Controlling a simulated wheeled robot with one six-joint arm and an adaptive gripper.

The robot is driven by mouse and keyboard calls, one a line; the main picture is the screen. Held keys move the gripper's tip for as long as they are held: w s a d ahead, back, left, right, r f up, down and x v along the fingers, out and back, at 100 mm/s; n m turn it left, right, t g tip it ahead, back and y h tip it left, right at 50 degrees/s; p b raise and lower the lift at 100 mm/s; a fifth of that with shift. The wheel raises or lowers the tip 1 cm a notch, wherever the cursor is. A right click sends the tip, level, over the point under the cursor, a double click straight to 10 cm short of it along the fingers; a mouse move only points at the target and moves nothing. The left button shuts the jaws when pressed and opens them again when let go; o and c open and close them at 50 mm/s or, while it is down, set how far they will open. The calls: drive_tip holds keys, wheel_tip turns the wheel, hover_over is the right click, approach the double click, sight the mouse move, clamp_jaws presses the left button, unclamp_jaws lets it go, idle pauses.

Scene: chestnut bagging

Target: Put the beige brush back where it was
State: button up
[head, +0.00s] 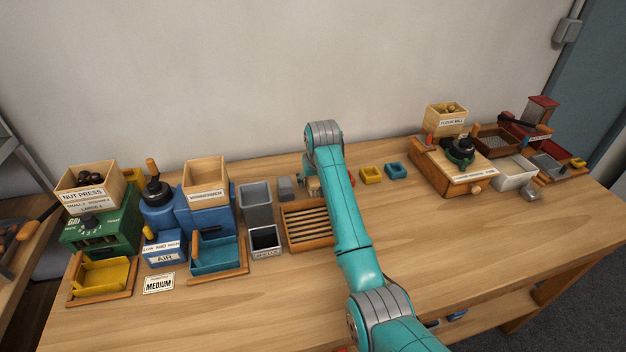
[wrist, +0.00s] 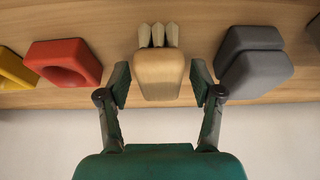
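The beige brush (wrist: 158,75) stands on the wooden table near the wall, its pale bristles (wrist: 158,36) pointing away from the wall. A small part of it shows in the head view (head: 313,188), beside my arm. My gripper (wrist: 160,84) is open, with one finger on each side of the brush. A narrow gap seems to show between the brush and each finger. In the head view my arm hides the gripper.
A grey block (wrist: 252,62) and a red hollow block (wrist: 65,62) flank the brush. Yellow (head: 371,174) and teal (head: 396,170) blocks lie further right. A slatted wooden tray (head: 304,226) is in front. The table's front right is clear.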

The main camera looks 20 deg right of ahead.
drive_tip(key=shift+r, duration=0.1)
drive_tip(key=v, duration=1.2)
drive_tip(key=shift+r, duration=0.1)
